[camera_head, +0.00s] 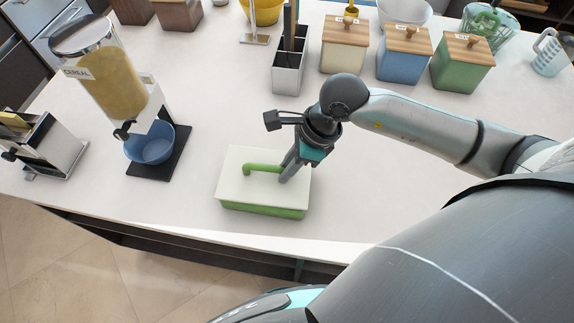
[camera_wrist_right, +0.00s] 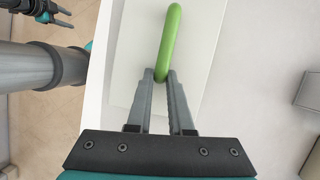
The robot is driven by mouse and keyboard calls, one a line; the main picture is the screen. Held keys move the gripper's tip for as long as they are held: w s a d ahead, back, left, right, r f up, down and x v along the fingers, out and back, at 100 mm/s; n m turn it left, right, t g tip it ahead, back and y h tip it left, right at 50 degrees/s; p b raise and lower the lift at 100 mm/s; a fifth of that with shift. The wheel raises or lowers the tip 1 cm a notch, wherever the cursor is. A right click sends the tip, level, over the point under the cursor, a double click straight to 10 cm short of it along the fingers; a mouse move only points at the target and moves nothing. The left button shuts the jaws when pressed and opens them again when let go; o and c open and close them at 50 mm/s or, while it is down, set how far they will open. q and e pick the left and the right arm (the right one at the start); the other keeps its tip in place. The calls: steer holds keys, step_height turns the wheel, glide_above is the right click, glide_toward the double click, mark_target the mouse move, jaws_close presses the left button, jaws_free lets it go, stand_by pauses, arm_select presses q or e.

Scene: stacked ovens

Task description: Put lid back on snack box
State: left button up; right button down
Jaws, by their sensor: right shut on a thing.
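The snack box (camera_head: 262,211) is low and green and stands near the counter's front edge. Its white lid (camera_head: 235,184) with a green arched handle (camera_head: 262,167) lies over the box top, lined up with it; I cannot tell whether a thin gap is left. My right gripper (camera_head: 287,174) reaches down from above, shut on the handle's right end. The right wrist view shows the handle (camera_wrist_right: 171,38) between the fingertips (camera_wrist_right: 161,78) and the white lid (camera_wrist_right: 205,50) below. My left gripper (camera_wrist_right: 70,18) shows at that view's top left, open and empty, away from the box.
A cereal dispenser (camera_head: 105,80) with a blue bowl (camera_head: 150,145) stands left of the box, and a toaster (camera_head: 45,147) is further left. A utensil holder (camera_head: 288,72) and several wooden-lidded canisters (camera_head: 403,66) stand behind. Counter around the box is clear.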

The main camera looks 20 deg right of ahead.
stand_by(0.3)
steer(key=c, duration=0.7)
jaws_free()
steer(key=shift+c, duration=0.2)
steer(key=shift+o, duration=0.4)
steer(key=o, duration=0.4)
steer(key=shift+r+p, duration=2.45)
steer(key=shift+r, duration=1.05)
